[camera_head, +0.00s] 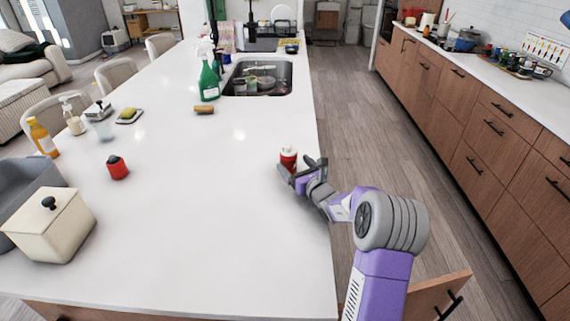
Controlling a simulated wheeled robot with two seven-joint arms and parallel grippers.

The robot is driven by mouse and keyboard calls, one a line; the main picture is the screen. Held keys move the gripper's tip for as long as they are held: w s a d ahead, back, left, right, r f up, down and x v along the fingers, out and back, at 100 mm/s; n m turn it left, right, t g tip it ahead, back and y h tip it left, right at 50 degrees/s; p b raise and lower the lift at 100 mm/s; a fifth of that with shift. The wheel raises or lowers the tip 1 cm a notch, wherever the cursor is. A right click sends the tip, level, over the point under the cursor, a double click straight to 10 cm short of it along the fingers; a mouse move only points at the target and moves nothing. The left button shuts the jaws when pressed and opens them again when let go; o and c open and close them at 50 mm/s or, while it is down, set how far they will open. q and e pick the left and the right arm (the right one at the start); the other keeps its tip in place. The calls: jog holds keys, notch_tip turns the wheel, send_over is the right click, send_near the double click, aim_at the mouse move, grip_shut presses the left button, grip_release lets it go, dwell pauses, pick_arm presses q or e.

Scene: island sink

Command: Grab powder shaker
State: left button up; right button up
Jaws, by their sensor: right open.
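A small red shaker (288,160) with a white top part stands upright on the white island counter near its right edge. My right gripper (302,170) is open, low over the counter, with its fingers right beside the shaker. One finger covers the shaker's lower part, so I cannot tell whether they touch. My left gripper is not in view.
A cream box with a lid (49,226) and an orange bottle (42,137) stand at the left. A green spray bottle (209,80) stands by the sink (258,78). The middle of the counter is clear. An open drawer (437,296) juts out at the lower right.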

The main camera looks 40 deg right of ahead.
jog(key=shift+w+d+r+b, duration=0.1)
jog(key=shift+w+d+b, duration=0.1)
jog(key=shift+w, duration=0.8)
jog(key=shift+w+d+r+b, duration=0.1)
jog(key=shift+w+b, duration=0.05)
jog(key=shift+w, duration=0.9)
jog(key=shift+w+d+r+b, duration=0.1)
jog(key=shift+w+d+b, duration=0.1)
jog(key=shift+w, duration=0.8)
jog(key=shift+c, duration=0.3)
jog(key=c, duration=1.1)
